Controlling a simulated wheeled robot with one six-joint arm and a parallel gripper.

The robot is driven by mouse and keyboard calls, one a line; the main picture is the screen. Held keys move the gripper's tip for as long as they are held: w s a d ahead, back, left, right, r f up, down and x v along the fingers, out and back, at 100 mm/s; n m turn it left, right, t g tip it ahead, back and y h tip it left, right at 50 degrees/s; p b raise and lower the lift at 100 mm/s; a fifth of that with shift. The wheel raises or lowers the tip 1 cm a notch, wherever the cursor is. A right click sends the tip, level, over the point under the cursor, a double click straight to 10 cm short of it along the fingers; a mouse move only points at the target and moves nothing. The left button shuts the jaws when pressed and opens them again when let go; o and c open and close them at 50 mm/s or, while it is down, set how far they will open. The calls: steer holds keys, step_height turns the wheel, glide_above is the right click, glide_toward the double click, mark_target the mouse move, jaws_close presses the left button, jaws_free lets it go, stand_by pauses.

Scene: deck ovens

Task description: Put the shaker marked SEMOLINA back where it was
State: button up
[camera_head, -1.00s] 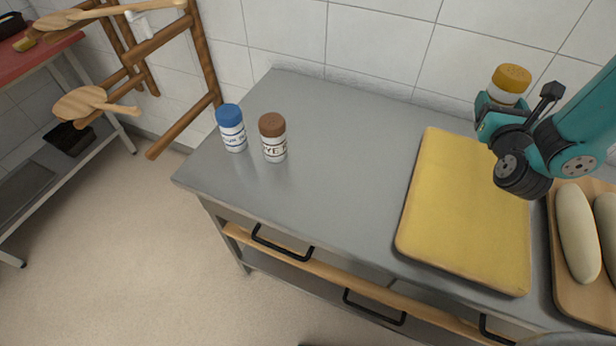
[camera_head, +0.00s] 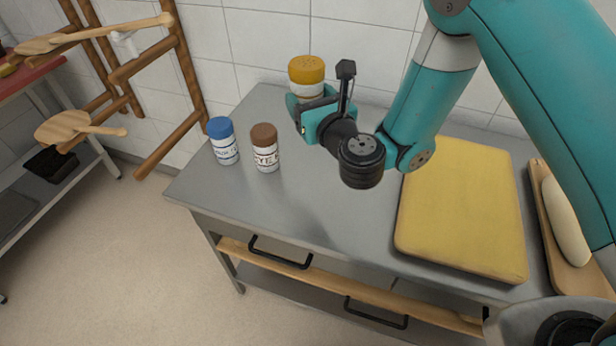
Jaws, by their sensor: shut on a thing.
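My gripper (camera_head: 308,103) is shut on a shaker with a yellow-orange lid (camera_head: 306,70) and a white body. It holds this shaker upright above the grey counter, to the right of the other two shakers. Its label is hidden, so I cannot read SEMOLINA on it. A shaker with a brown lid (camera_head: 265,150) stands on the counter; its label reads in part "YE". A shaker with a blue lid (camera_head: 222,142) stands just left of it, its label too small to read.
The grey counter (camera_head: 325,225) is clear between the brown-lidded shaker and the yellow board (camera_head: 460,215). A wooden rack (camera_head: 180,75) with paddles stands at the left. The tiled wall is behind.

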steer(key=shift+f+b, duration=3.75)
steer(key=shift+f, duration=5.9)
steer(key=shift+f+b, duration=0.2)
steer(key=shift+b, duration=0.1)
steer(key=o, duration=1)
steer(key=shift+o, duration=0.2)
steer(key=shift+r, duration=0.1)
